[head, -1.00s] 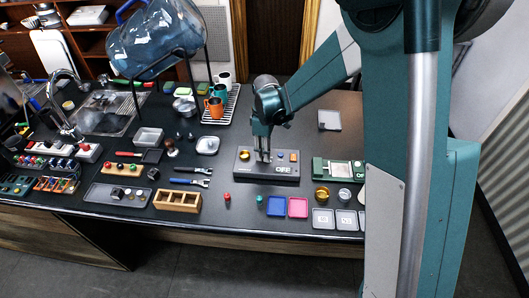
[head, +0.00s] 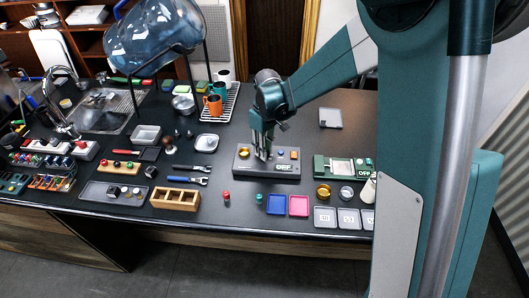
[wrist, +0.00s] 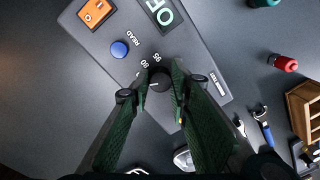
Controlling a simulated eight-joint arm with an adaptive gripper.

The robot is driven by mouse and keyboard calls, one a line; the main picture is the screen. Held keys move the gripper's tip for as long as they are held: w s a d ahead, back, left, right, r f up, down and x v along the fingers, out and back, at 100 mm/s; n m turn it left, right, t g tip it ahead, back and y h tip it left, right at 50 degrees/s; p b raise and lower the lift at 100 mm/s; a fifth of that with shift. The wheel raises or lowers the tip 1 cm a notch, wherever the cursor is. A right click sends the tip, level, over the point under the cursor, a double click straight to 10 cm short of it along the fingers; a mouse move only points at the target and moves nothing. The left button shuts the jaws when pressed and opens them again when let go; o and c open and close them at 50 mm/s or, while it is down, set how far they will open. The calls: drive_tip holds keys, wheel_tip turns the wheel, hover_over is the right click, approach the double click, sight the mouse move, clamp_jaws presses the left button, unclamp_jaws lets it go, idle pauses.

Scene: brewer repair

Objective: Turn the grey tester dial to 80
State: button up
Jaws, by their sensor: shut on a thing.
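The grey tester (head: 246,170) stands on the dark counter near its front, with an OFF display on its front. In the wrist view the tester (wrist: 190,65) lies at a slant, with its dial (wrist: 158,82) near the labels 80 and 95. The dial looks dark, with a small pale mark on its left side. My gripper (wrist: 155,80) is shut on the dial, one finger on each side. In the head view my gripper (head: 263,155) points down onto the tester and hides the dial. Where the dial points exactly is hard to tell.
The tester also carries a blue button (wrist: 119,49) and an orange switch (wrist: 95,12). A green scale (head: 342,167) stands to its right. Blue and pink trays (head: 298,205) and a red-topped piece (head: 226,196) lie in front. A mug rack (head: 232,103) stands behind.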

drive_tip(key=m+b, duration=0.2)
drive_tip(key=m, duration=0.3)
drive_tip(key=shift+f+m, duration=0.1)
drive_tip(key=shift+m, duration=0.2)
drive_tip(key=m+b, duration=0.1)
drive_tip(key=m, duration=0.3)
drive_tip(key=shift+m+b, duration=0.3)
drive_tip(key=shift+m, duration=0.1)
drive_tip(key=o, duration=0.9)
drive_tip(key=shift+d+r, duration=0.15)
drive_tip(key=shift+r, duration=2.9)
drive_tip(key=shift+d+r, duration=0.1)
drive_tip(key=shift+r, duration=2.95)
